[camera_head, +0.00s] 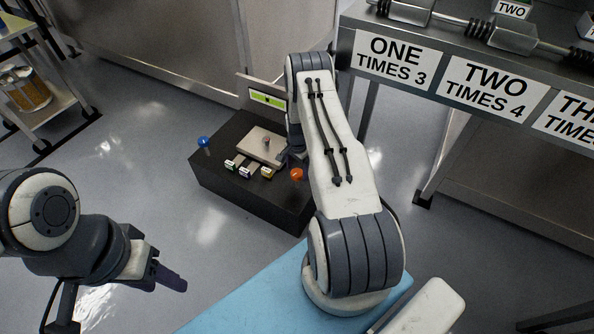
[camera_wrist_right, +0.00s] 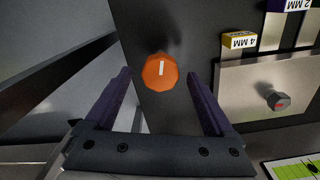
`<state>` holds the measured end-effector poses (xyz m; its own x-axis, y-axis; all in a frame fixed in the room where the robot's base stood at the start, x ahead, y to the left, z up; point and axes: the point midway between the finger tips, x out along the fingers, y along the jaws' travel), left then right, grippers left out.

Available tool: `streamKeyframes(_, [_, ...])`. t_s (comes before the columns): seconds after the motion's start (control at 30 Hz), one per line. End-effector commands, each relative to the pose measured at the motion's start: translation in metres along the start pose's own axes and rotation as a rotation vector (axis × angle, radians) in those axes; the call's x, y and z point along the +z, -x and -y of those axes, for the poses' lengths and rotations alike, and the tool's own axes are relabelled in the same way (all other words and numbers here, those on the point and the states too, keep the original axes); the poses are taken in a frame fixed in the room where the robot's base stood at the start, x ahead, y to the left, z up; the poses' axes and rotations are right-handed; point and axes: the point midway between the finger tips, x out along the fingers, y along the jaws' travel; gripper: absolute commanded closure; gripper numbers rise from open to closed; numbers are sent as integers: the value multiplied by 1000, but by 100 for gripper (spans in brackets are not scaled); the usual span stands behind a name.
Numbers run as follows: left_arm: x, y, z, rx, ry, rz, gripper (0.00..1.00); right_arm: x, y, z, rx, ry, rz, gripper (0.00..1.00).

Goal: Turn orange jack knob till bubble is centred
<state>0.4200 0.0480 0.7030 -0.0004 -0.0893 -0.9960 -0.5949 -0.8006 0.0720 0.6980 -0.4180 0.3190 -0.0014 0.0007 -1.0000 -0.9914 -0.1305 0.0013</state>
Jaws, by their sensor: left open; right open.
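The orange knob (camera_head: 296,174) is at the right end of the dark box (camera_head: 222,165). In the right wrist view the orange knob (camera_wrist_right: 160,72), with a white line on its face, lies between the spread fingers of my right gripper (camera_wrist_right: 158,82). The fingers do not visibly touch it. In the head view my arm hides most of that gripper. The green level (camera_head: 267,98) stands at the back of the box; the level (camera_wrist_right: 295,168) is cut off in the wrist view. Its bubble is too small to judge. My left gripper (camera_head: 168,277) is open and empty, away from the box.
A blue knob (camera_head: 203,142) is at the box's left end. A metal plate (camera_head: 257,142) lies on top, with small labelled blocks (camera_head: 245,172) along its front. A labelled bench (camera_head: 450,65) stands at the right and a trolley (camera_head: 35,110) at the far left.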

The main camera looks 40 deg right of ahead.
Motion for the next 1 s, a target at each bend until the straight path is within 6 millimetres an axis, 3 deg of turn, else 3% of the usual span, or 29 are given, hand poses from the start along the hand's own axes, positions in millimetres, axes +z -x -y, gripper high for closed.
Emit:
streamKeyframes(0.2, [-1,19,-1,0,0,0,50,-1,49,1,-3,0,-2,12])
streamKeyframes(0.4, [-2,28,-2,0,0,0,50,-1,81,0,-1,-1,-1,12])
streamKeyframes(0.6, [-2,30,-2,0,0,0,50,0,94,-1,0,-1,0,12])
streamKeyframes(1.0, [-2,30,-2,0,0,0,50,0,94,-1,0,-1,0,12])
